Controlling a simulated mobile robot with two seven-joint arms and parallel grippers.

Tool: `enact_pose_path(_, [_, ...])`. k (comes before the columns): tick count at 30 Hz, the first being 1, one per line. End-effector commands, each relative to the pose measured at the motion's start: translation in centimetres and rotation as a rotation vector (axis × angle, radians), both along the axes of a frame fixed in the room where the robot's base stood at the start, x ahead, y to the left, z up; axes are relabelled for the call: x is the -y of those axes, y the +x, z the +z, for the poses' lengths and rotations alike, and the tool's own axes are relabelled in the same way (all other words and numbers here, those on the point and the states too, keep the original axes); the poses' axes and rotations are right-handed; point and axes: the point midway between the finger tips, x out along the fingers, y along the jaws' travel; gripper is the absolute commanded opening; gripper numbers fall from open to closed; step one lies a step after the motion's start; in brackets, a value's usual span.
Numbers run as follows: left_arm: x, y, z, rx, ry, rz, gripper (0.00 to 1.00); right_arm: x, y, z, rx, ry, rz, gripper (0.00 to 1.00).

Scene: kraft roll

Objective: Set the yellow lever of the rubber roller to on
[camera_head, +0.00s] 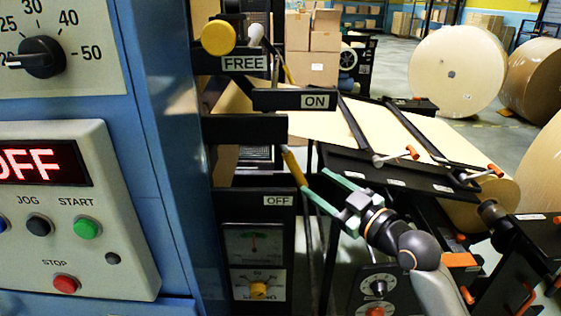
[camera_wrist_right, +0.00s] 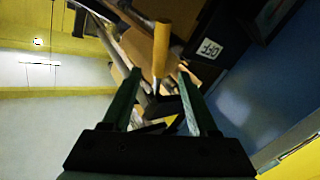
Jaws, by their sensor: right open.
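The yellow lever (camera_head: 293,167) slants down beside the dark panel, close above the OFF label (camera_head: 278,201) and below the ON label (camera_head: 315,101). My right gripper (camera_head: 313,181) is open, its green fingers spread around the lever's lower end in the head view. In the right wrist view the yellow lever (camera_wrist_right: 160,48) stands upright ahead, between the lines of the two fingers (camera_wrist_right: 160,78), with the OFF label (camera_wrist_right: 210,48) to its right. Contact with the fingers cannot be told. My left gripper is not in view.
A round yellow knob (camera_head: 218,38) stands by the FREE label (camera_head: 245,63). A blue control cabinet (camera_head: 165,150) fills the left side. Dark bars, a kraft sheet (camera_head: 325,130) and orange-tipped handles lie behind and right of my arm. Large paper rolls (camera_head: 457,70) stand at back right.

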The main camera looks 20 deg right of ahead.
Motion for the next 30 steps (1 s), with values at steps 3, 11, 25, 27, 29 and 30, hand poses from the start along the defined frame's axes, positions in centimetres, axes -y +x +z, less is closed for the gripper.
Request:
enact_pose_path(3, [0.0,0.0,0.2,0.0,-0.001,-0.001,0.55,-0.4,1.0,0.1,0.0,0.004,0.001,0.59])
enact_pose_path(11, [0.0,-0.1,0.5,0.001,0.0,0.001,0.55,-2.1,5.5,0.1,-0.001,0.005,0.0,0.59])
enact_pose_path(25, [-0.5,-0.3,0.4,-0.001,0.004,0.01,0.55,-4.2,11.2,0.0,-0.002,0.002,0.0,0.59])
enact_pose_path(27, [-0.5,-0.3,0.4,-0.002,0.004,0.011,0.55,-4.3,11.4,0.0,-0.002,0.002,0.0,0.59])
enact_pose_path(29, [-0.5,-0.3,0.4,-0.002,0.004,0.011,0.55,-4.3,11.5,0.0,-0.002,0.001,0.001,0.59])
enact_pose_path(30, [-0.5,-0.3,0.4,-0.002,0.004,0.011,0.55,-4.3,11.6,0.0,-0.002,0.001,0.001,0.59])
